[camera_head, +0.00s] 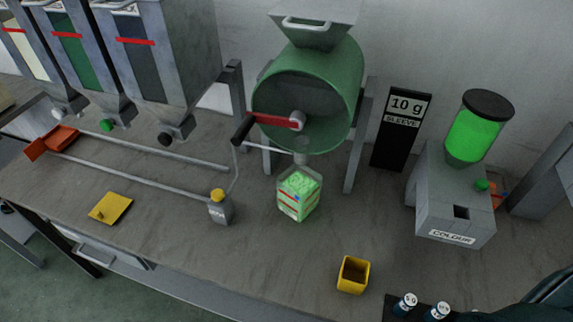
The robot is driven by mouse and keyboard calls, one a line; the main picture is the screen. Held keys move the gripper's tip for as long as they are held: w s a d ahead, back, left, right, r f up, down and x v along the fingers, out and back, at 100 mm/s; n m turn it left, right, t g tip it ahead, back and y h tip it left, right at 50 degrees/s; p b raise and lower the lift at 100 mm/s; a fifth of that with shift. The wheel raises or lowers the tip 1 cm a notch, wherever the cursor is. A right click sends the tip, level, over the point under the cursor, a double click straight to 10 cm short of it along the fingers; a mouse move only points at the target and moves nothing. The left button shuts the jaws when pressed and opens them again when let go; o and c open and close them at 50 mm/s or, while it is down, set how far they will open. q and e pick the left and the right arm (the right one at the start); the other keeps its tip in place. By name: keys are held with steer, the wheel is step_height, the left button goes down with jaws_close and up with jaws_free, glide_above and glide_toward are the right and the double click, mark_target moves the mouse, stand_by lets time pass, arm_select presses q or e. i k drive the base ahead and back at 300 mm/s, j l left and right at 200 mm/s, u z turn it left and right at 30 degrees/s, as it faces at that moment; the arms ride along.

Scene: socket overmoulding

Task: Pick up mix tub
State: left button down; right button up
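A clear square tub (299,195) with green contents and red-and-white markings stands on the bench, directly below the spout of the green drum mixer (307,95). It looks upright. It is the likeliest mix tub, though no readable label confirms this. A small open yellow box (353,275) stands apart from it, nearer the front edge; its inside looks dark and empty. Neither of my grippers shows in this view. A dark rounded shape at the bottom right corner may be part of my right arm. No gripper touches the tub.
The mixer's legs and red crank (272,121) are close to the tub. A flat yellow piece (110,208) lies at left. Bench in front of the tub is clear.

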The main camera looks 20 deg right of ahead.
mark_target(298, 188)
steer(key=k+l+z, duration=0.25)
steer(key=k+l, duration=0.25)
steer(key=k+l+z, duration=0.3)
steer(key=k+l, duration=0.35)
